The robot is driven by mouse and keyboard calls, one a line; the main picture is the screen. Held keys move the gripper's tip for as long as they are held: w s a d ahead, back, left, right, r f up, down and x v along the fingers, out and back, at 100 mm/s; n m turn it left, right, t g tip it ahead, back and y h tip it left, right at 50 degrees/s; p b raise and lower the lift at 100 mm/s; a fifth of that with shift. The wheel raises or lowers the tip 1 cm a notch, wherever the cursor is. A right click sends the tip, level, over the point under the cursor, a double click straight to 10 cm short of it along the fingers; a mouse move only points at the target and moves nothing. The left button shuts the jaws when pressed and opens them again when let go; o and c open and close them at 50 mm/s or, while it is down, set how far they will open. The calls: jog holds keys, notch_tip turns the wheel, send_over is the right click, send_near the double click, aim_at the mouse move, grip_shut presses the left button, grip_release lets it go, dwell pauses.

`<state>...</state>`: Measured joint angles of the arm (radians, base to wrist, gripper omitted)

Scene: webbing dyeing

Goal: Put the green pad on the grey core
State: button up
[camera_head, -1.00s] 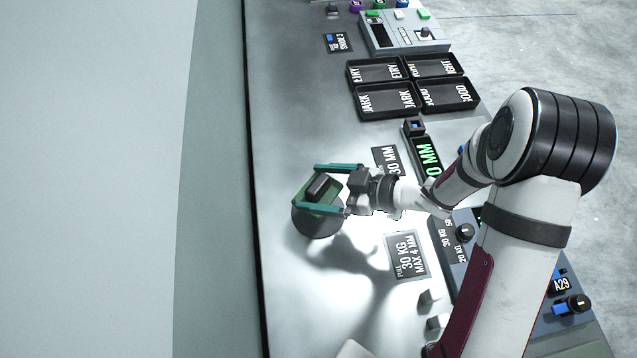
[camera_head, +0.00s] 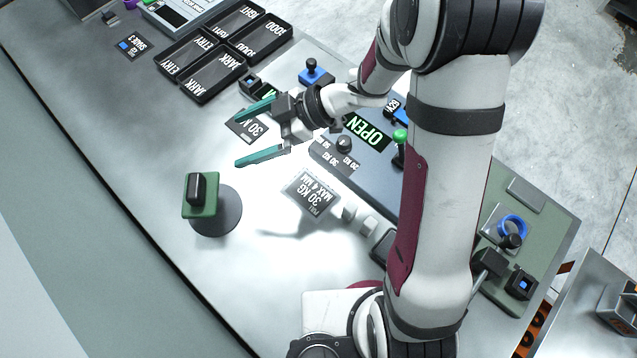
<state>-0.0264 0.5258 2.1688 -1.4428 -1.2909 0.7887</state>
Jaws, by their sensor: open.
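The green pad (camera_head: 206,208), with a black block-shaped handle (camera_head: 196,188) on top, is at the left part of the steel table. Below it shows a dark grey round piece (camera_head: 229,216), which looks like the grey core. The pad overlaps the upper left of this disc in the picture and hides part of it; I cannot tell how well the two are centred. My gripper (camera_head: 240,138) is open and empty, with its two teal fingers spread. It is up and to the right of the pad, clear of it.
Black labelled trays (camera_head: 213,76) stand at the upper left. A control panel with an "OPEN" display (camera_head: 367,132) lies right of my gripper. The table front left is bare.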

jog(key=w+d+r+m+t+h, duration=0.65)
jog(key=w+d+m+t, duration=0.25)
jog(key=w+d, duration=0.25)
jog(key=s+d+r+m+h, duration=0.1)
jog(key=s+d+m+h, duration=0.2)
jog(key=d+m+h, duration=0.45)
jog(key=s+d+f+m+g, duration=0.1)
jog(key=s+d+m+g, duration=0.15)
jog(key=s, duration=0.55)
jog(key=s+d+m+g, duration=0.2)
jog(key=s+d+g, duration=0.1)
jog(key=s, duration=0.4)
jog(key=s+a+m+g+y, duration=0.3)
jog(key=s+a, duration=0.4)
jog(key=s, duration=0.6)
jog(key=shift+a+m+y, duration=0.3)
jog(key=shift+a+y, duration=0.05)
jog(key=shift+y, duration=0.05)
jog(key=shift+g, duration=0.25)
